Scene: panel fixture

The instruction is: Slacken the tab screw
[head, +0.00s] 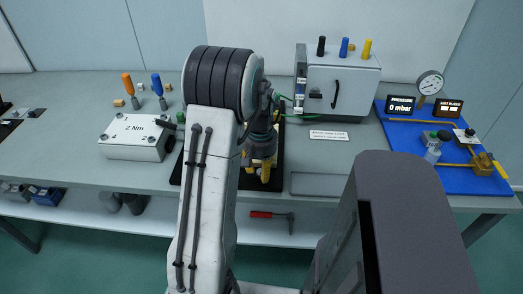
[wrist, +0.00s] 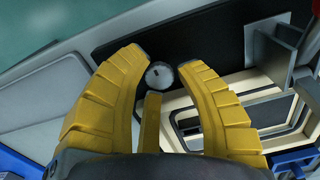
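In the wrist view, a round pale-grey disc (wrist: 160,75) with a small dark mark, seemingly the tab screw's head, sits on a dark panel. The two ribbed yellow fingers of my gripper (wrist: 163,64) stand apart, one on each side of it. Narrow gaps seem to show beside the disc, and I see no clear contact. A narrow yellow piece (wrist: 150,120) lies between the fingers below the disc; I cannot tell what it belongs to. In the head view my gripper (head: 262,172) points down over the black base, and my arm hides most of the fixture and the screw.
A white "2 Nm" block (head: 137,145) stands left of my arm, with orange (head: 127,86) and blue (head: 157,86) handled drivers behind it. A grey box (head: 343,87) stands behind right. A blue board (head: 455,165) with gauge and displays is far right. A red-handled tool (head: 262,214) lies below.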

